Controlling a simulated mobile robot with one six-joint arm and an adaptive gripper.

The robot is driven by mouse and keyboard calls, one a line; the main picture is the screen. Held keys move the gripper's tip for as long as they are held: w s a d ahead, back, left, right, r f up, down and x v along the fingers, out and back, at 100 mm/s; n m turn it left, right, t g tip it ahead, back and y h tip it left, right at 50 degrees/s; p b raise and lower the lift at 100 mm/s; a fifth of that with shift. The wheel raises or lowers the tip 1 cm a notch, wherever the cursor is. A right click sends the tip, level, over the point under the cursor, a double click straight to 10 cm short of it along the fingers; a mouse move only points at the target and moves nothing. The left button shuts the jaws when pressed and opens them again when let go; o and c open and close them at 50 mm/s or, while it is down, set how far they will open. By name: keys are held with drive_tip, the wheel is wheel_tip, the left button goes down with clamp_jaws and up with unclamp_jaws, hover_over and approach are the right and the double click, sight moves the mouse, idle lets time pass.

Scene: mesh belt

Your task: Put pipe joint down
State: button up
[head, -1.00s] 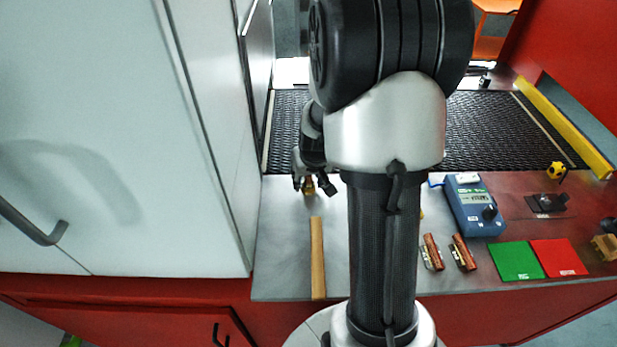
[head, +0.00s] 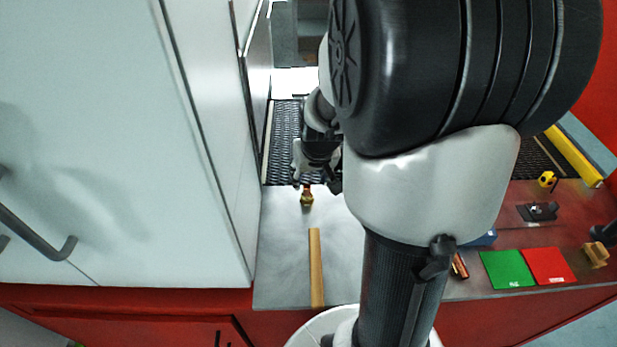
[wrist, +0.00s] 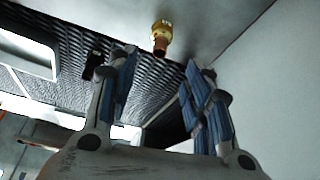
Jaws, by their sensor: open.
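The brass pipe joint (head: 307,196) stands on the grey metal tabletop (head: 283,240), near the mesh belt's edge, in the head view. In the wrist view the pipe joint (wrist: 161,37) shows beyond the fingertips, apart from them. My gripper (head: 317,182) is open and empty, just behind the pipe joint in the head view. In the wrist view my gripper (wrist: 160,62) shows both blue-padded fingers spread with nothing between them.
The black mesh belt (head: 284,130) lies behind the tabletop. A wooden strip (head: 316,268) lies in front of the pipe joint. A white cabinet (head: 120,140) stands close on the left. A green pad (head: 507,269) and a red pad (head: 548,266) lie right. My arm hides the middle.

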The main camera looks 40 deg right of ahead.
drive_tip(key=s+a+r+n, duration=0.2)
drive_tip(key=s+a+r, duration=0.2)
drive_tip(key=a+r, duration=0.6)
drive_tip(key=s+a+r+n+y, duration=0.2)
drive_tip(key=s+a+r+n, duration=0.1)
drive_tip(key=s+a, duration=0.8)
drive_tip(key=shift+s, duration=0.95)
drive_tip(key=shift+d, duration=0.1)
